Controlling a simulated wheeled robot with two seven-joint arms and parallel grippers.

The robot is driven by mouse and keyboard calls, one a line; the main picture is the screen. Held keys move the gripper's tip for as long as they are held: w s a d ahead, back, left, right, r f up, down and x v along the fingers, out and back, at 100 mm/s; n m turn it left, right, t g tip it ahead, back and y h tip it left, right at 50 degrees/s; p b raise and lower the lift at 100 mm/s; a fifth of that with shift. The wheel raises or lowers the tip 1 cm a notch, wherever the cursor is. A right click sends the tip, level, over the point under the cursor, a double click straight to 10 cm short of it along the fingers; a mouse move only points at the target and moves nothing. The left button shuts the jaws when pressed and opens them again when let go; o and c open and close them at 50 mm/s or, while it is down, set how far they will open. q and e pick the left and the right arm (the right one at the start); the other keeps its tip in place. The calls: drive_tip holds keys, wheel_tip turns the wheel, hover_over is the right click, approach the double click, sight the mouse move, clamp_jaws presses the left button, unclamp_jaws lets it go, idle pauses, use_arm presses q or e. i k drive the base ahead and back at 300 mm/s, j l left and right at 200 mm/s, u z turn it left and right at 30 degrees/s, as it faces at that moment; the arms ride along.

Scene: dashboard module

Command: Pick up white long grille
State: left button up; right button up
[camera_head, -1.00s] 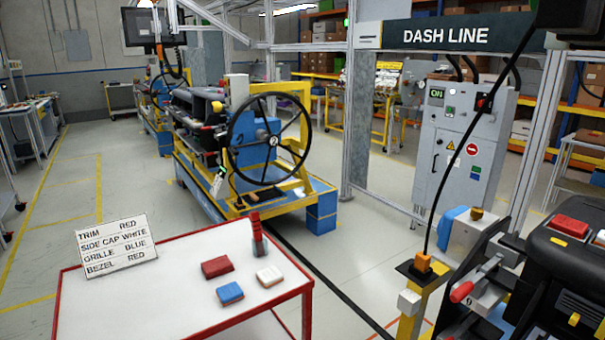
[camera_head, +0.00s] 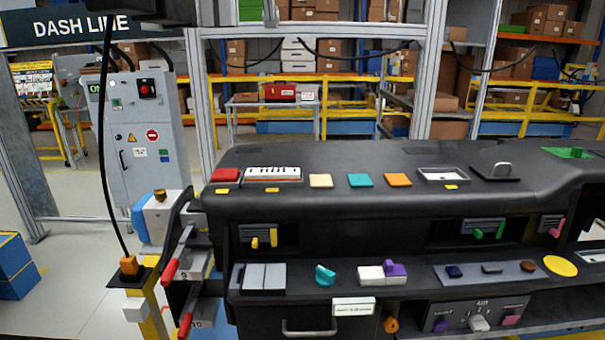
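A long white piece with a row of dark slots along it (camera_head: 272,174) lies on the left part of the dashboard's top, and it looks like the white long grille. It sits between a red block (camera_head: 225,175) and a cream square block (camera_head: 320,181). Neither of my grippers is in view. Nothing touches or covers the white piece.
The black dashboard module (camera_head: 400,205) spans the middle and right. Teal (camera_head: 360,180) and orange (camera_head: 398,180) blocks and a white-rimmed frame (camera_head: 443,175) lie along its top. Red-handled levers (camera_head: 170,271) stick out at its left end. Open floor lies at left.

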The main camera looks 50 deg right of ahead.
sight(252, 175)
drive_tip(key=z, duration=1.35)
drive_tip(key=l+u, duration=0.3)
drive_tip(key=u, duration=0.15)
drive_tip(key=k+l+u, duration=0.1)
drive_tip(key=l+u, duration=0.15)
drive_tip(key=u, duration=0.25)
